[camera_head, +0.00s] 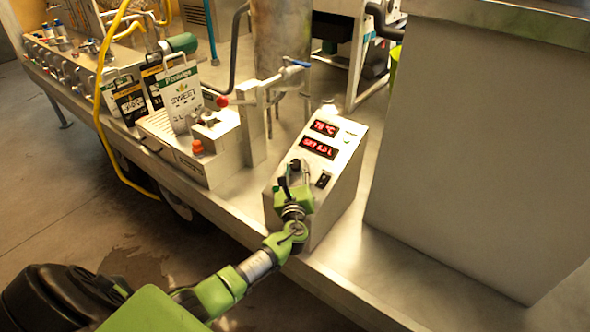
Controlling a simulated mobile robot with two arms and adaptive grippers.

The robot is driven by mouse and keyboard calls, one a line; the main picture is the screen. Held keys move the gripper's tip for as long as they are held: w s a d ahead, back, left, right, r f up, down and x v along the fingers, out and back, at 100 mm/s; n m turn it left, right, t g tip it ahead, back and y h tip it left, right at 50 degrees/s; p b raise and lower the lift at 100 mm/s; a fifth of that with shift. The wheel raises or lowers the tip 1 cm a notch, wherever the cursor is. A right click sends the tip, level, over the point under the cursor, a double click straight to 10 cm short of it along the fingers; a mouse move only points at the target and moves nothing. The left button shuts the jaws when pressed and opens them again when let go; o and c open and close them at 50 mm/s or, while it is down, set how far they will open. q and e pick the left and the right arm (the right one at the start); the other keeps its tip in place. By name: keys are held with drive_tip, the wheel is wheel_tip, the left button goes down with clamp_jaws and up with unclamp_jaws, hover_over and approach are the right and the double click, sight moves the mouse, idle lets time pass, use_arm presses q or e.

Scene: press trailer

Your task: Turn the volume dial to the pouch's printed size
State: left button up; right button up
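The control box (338,185) stands on the trailer deck, with a sloped face and two red displays. The upper display (325,128) reads about 78 °C. The lower display (319,148) seems to read SET and a litre value, its digits unclear. My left gripper (290,178) is at the lower left of the sloped face. It covers that part, so the dial is not clearly seen, nor whether the fingers hold it. My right gripper is out of view.
A black switch (323,180) sits on the face right of the gripper. A large steel cabinet (480,140) stands at right. Bare deck (345,255) lies before the box.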

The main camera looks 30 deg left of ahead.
use_arm(q)
drive_tip(key=c, duration=0.5)
drive_tip(key=shift+o, duration=0.2)
